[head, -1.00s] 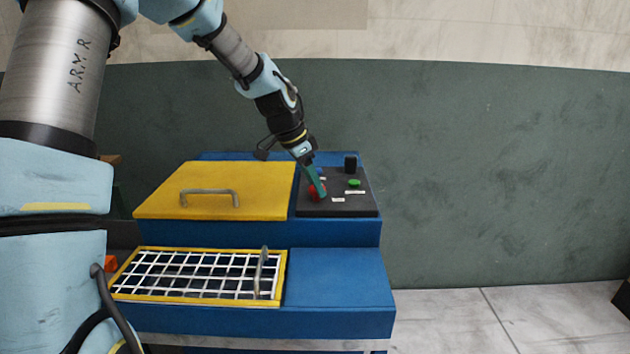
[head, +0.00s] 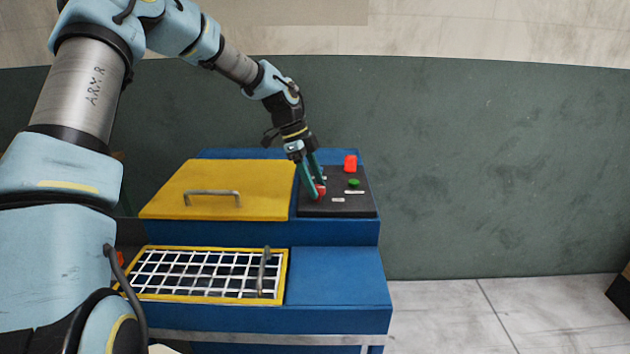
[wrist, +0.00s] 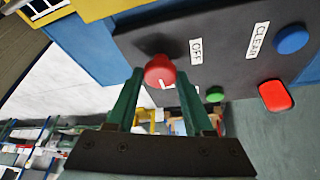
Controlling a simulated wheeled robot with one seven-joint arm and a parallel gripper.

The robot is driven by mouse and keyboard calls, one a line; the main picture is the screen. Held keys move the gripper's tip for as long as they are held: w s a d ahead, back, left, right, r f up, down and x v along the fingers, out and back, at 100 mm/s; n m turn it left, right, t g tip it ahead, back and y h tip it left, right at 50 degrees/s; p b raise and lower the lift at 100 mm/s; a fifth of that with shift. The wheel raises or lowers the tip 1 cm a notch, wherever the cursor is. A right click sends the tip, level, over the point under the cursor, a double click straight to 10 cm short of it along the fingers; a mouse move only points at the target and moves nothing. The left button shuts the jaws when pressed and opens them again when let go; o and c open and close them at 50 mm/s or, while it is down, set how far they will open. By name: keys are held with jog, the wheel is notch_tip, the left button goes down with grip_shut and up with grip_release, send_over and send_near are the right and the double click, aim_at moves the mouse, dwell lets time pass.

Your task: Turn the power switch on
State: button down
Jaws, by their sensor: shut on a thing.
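The red round switch knob (wrist: 160,70) stands on the dark control panel (wrist: 130,38), between my two green fingertips. My gripper (wrist: 158,80) is shut on it, one finger on each side. In the head view the knob (head: 321,190) shows at the panel's left part, partly covered by my gripper (head: 318,187). A white mark shows by the knob's lower edge in the wrist view. An OFF label (wrist: 196,52) is beside the knob. The indicator block (head: 350,163) at the panel's back glows red, and it also shows in the wrist view (wrist: 277,95).
A green button (head: 354,183) sits right of the knob. A blue button (wrist: 291,39) with a CLEAN label (wrist: 257,40) is also on the panel. A yellow lid (head: 225,207) with a handle adjoins the panel's left. A yellow-framed white grid (head: 140,293) lies in front.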

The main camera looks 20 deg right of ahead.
dwell(0.4)
jog(key=shift+c, duration=1.5)
grip_release()
jog(key=b+v, duration=0.2)
jog(key=v, duration=0.8)
jog(key=shift+w+r+b, duration=0.25)
jog(key=shift+r+b, duration=0.05)
jog(key=shift+b, duration=0.05)
jog(key=shift+a, duration=0.1)
